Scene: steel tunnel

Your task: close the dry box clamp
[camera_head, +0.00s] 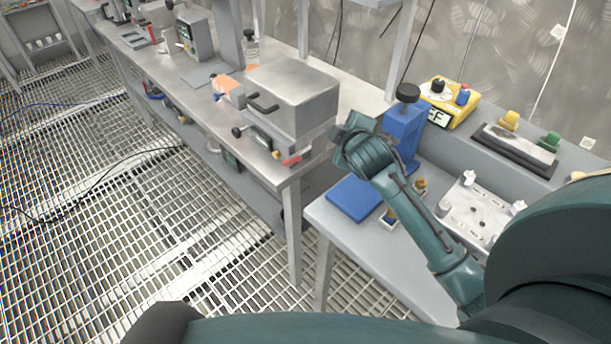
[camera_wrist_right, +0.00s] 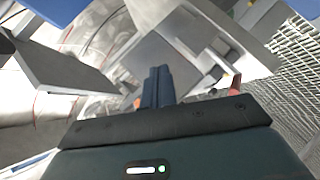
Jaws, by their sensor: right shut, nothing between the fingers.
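The dry box (camera_head: 292,95) is a silver metal box with a black handle on its left side, standing at the near end of the long bench. A small red-tipped part (camera_head: 291,160), which looks like the clamp lever, sits low at its front corner. I cannot tell the clamp's exact position. My right gripper (camera_wrist_right: 157,80) is shut and empty, its fingers pointing toward a pale grey box-like body (camera_wrist_right: 190,35) in the wrist view. A red piece (camera_wrist_right: 235,84) shows right of the fingers there. In the head view my right wrist is just right of the box. My left gripper is out of view.
A blue press-like device (camera_head: 402,130) with a black knob stands close beside my right wrist. A yellow meter (camera_head: 449,103) and a white plate (camera_head: 475,212) are on the right bench. A gap separates the two benches. Grating floor (camera_head: 140,225) lies open at left.

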